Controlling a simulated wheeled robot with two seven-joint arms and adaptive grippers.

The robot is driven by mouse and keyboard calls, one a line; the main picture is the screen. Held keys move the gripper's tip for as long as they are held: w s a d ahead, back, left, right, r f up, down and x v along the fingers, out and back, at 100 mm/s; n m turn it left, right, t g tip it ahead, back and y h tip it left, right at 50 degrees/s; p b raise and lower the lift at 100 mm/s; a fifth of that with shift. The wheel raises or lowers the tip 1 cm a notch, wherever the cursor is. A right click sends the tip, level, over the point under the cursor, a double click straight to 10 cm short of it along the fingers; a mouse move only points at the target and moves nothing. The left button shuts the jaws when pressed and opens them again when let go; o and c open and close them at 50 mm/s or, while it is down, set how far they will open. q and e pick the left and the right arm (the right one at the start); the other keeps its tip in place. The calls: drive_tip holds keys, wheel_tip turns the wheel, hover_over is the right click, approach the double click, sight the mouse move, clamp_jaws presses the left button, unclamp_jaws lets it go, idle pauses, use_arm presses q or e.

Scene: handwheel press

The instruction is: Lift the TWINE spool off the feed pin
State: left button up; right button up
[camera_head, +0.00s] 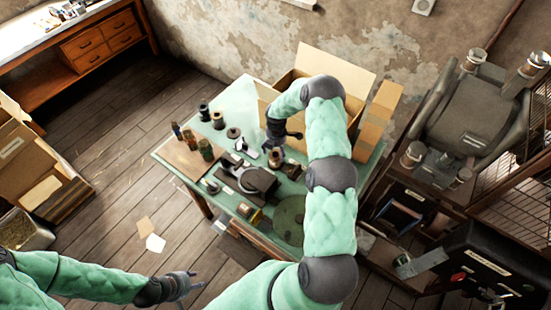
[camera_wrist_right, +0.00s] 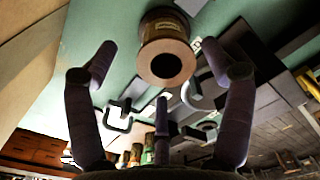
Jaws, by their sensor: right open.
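A tan and brown spool (camera_wrist_right: 165,48) with a pale label and a dark centre hole shows in the right wrist view; the label is too small to read. In the head view a brown spool (camera_head: 275,158) stands on the green table just below my right gripper (camera_head: 285,137). My right gripper also shows in the wrist view (camera_wrist_right: 160,65), its fingers spread wide with the spool framed between them and apart from them. Whether a pin runs through the spool is hidden. My left gripper (camera_head: 190,283) is empty, low at the left, away from the table.
The green table (camera_head: 238,100) holds several other spools and jars, a dark press (camera_head: 257,184) and a green disc (camera_head: 290,218). An open cardboard box (camera_head: 335,62) stands behind the spool. Machinery (camera_head: 470,125) crowds the right side.

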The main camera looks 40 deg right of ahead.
sight(276, 156)
drive_tip(key=shift+s+f+p, duration=0.2)
drive_tip(key=shift+f+p, duration=0.2)
drive_tip(key=shift+f, duration=1.85)
drive_tip(key=c, duration=1.3)
